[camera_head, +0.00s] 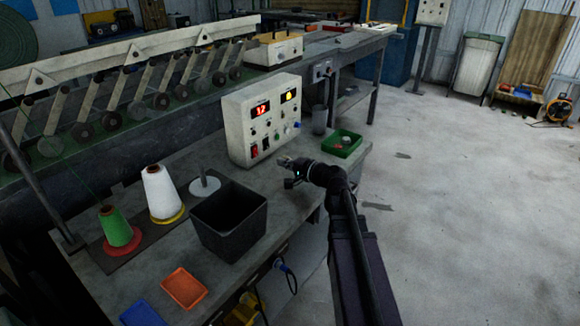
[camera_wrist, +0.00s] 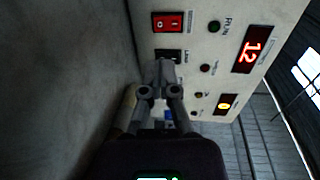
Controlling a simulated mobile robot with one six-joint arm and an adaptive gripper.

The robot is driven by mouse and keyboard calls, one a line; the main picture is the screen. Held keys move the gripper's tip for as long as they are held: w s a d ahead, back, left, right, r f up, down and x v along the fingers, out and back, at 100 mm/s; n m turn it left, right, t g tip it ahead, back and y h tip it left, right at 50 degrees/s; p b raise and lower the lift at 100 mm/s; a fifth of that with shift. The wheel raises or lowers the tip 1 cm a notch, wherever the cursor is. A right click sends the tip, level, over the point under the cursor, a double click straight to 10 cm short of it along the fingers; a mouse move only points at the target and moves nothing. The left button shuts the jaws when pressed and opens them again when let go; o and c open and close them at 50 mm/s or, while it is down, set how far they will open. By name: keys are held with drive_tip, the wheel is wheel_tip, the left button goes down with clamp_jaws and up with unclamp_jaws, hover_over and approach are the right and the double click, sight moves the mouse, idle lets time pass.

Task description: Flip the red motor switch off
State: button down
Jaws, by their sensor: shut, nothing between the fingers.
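The red motor switch (camera_head: 254,151) is a rocker low on the left of the white control box's front (camera_head: 239,114). In the wrist view the red switch (camera_wrist: 168,22) is at the top, lit red with white marks. A black rocker labelled like "LAMP" (camera_wrist: 166,55) sits beside it. My gripper (camera_head: 286,162) is in front of the box, over the bench. In the wrist view my gripper (camera_wrist: 165,68) is shut and empty, its fingertips overlapping the edge of the black rocker, apart from the red switch. Whether the tips touch the panel I cannot tell.
The box shows a red display (camera_head: 262,109) and a yellow lamp. A green tray (camera_head: 342,143) stands right of my gripper, and a grey cup (camera_head: 319,120) behind. A black bin (camera_head: 229,218) and thread cones (camera_head: 162,192) stand left. The floor at right is open.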

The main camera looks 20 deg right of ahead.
sight(251, 114)
drive_tip(key=b+x, duration=0.1)
drive_tip(key=x, duration=0.8)
drive_tip(key=shift+w+a, duration=0.1)
drive_tip(key=shift+w+a+f, duration=0.15)
drive_tip(key=shift+w, duration=0.15)
drive_tip(key=shift+s, duration=0.1)
wheel_tip(251, 114, up, 14)
drive_tip(key=p, duration=1.4)
drive_tip(key=shift+r+p, duration=0.45)
drive_tip(key=shift+r, duration=0.15)
